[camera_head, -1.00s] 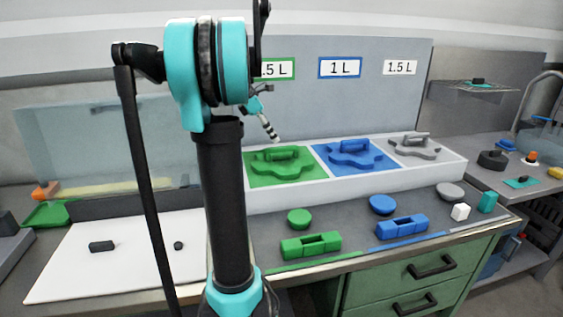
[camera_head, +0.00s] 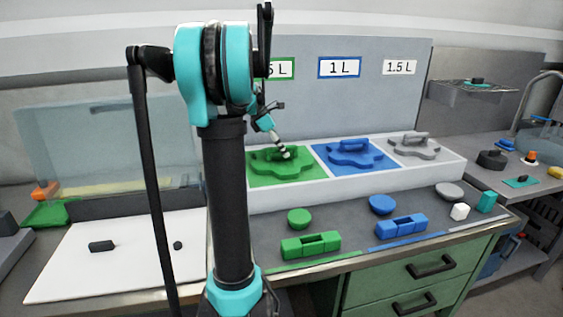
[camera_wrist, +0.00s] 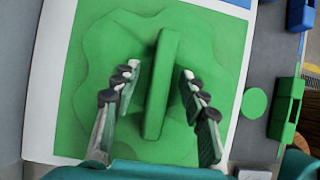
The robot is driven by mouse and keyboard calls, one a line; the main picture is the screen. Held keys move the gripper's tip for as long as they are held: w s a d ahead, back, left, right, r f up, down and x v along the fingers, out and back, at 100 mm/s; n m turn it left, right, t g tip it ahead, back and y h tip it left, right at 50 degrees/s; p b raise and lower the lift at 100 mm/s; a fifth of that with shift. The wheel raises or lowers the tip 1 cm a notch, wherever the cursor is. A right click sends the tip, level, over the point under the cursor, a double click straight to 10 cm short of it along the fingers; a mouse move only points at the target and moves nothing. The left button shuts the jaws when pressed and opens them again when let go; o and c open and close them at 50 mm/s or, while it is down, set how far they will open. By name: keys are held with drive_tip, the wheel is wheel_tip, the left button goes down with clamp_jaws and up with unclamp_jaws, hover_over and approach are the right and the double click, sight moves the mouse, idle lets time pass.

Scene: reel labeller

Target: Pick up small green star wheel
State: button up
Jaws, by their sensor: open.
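The green star wheel (camera_head: 270,164) lies on the green panel (camera_head: 310,176) of the white sloped rack, with a bar handle standing up from it. In the wrist view the lobed star wheel (camera_wrist: 120,60) fills the middle, and its handle (camera_wrist: 161,85) runs nearly upright in the picture. My gripper (camera_head: 286,154) is at the star wheel in the head view. In the wrist view my gripper (camera_wrist: 160,75) is open, with one finger on each side of the handle and gaps between fingers and handle. How high the fingertips are above the wheel is hard to tell.
A blue star wheel (camera_head: 355,155) and a grey one (camera_head: 414,145) lie in the neighbouring rack sections. On the bench in front are a green disc (camera_head: 299,217), a green block (camera_head: 311,245), a blue disc (camera_head: 381,204) and a blue block (camera_head: 402,227).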

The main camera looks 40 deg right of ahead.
drive_tip(key=shift+f, duration=0.25)
idle(0.4)
clamp_jaws()
idle(0.4)
